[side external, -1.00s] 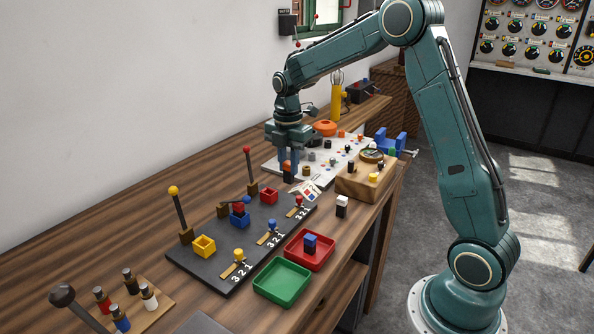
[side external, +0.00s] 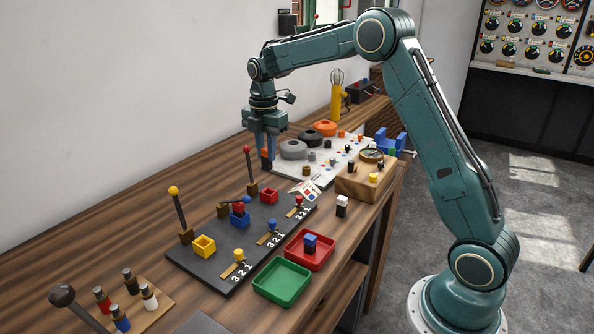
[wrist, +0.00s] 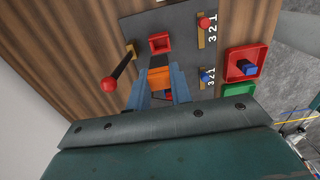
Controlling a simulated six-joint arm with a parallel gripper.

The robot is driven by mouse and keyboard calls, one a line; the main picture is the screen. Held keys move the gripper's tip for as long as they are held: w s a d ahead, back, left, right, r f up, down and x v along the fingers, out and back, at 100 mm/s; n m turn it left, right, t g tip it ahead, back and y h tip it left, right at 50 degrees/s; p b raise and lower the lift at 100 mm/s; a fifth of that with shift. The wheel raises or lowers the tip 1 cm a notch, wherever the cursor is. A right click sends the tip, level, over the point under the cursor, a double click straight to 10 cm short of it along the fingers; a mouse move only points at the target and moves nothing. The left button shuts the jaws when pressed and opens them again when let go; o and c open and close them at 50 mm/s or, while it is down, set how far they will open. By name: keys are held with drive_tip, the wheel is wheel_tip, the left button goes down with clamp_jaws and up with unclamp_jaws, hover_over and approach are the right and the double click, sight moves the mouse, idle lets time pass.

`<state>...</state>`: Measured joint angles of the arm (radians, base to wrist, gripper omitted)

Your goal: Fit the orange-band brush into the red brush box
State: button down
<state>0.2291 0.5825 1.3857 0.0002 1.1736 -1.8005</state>
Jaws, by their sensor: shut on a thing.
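My gripper (side external: 266,160) is shut on the orange-band brush (wrist: 159,78), which shows between its blue fingers in the wrist view. In the side view the fingers mostly hide the brush; a bit of orange shows. The red brush box (side external: 269,196) is an open square box on the dark board. In the side view my gripper is above and behind it, apart from it. In the wrist view the red box (wrist: 160,43) appears just beyond the brush, and its opening looks empty.
A red-knobbed lever (side external: 249,168) stands close to the red box and my gripper. A blue box (side external: 239,222) with a red piece and a yellow box (side external: 204,246) share the dark board (side external: 222,268). A red tray (side external: 322,258) and green tray (side external: 282,281) lie in front.

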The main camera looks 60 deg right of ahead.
sight(267, 169)
drive_tip(key=shift+f, duration=0.15)
drive_tip(key=shift+f, duration=2.7)
drive_tip(key=shift+f, duration=1.9)
drive_tip(key=c, duration=1.2)
unclamp_jaws()
drive_tip(key=shift+o, duration=0.2)
drive_tip(key=shift+r, duration=0.15)
wheel_tip(267, 169, up, 12)
drive_tip(key=shift+r, duration=0.8)
